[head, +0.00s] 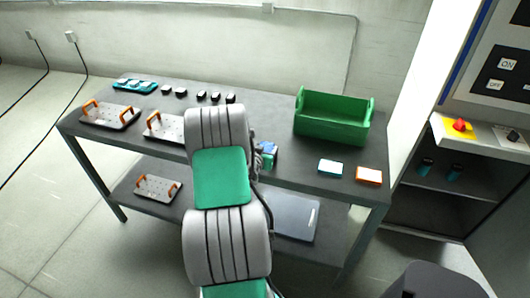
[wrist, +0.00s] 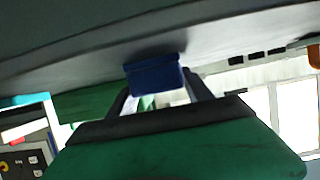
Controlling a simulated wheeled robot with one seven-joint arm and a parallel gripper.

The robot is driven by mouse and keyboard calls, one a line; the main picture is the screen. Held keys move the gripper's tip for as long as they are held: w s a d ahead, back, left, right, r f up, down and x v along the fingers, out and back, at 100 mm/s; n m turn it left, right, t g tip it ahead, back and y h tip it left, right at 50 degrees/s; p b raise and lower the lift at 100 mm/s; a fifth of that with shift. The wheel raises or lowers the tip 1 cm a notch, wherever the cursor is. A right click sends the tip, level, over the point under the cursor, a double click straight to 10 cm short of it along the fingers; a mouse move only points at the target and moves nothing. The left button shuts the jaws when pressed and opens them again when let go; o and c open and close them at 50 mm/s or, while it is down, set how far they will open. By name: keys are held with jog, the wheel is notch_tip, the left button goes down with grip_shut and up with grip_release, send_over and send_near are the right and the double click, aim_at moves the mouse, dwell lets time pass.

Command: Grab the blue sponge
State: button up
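The blue sponge (wrist: 155,76) is a dark blue block in the wrist view, at the far end of my gripper's fingers against the dark grey table surface. In the head view a small blue and teal patch (head: 268,155) shows just right of my arm, probably the sponge, partly hidden by the arm. My gripper (wrist: 158,88) has its two dark fingers wide apart, with the sponge across the gap at their tips. I see no clear grip on it; contact is hard to tell. In the head view my arm hides the gripper.
On the table (head: 285,180) stand a green crate (head: 330,131), a white-and-teal block (head: 330,167), an orange-and-white block (head: 368,176), several black blocks (head: 201,97), a teal tray (head: 135,86) and plates with orange handles (head: 110,117). A control panel (head: 485,135) stands at right.

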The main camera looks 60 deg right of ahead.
jog(key=c, duration=0.9)
jog(key=shift+c, duration=0.2)
jog(key=shift+r, duration=0.1)
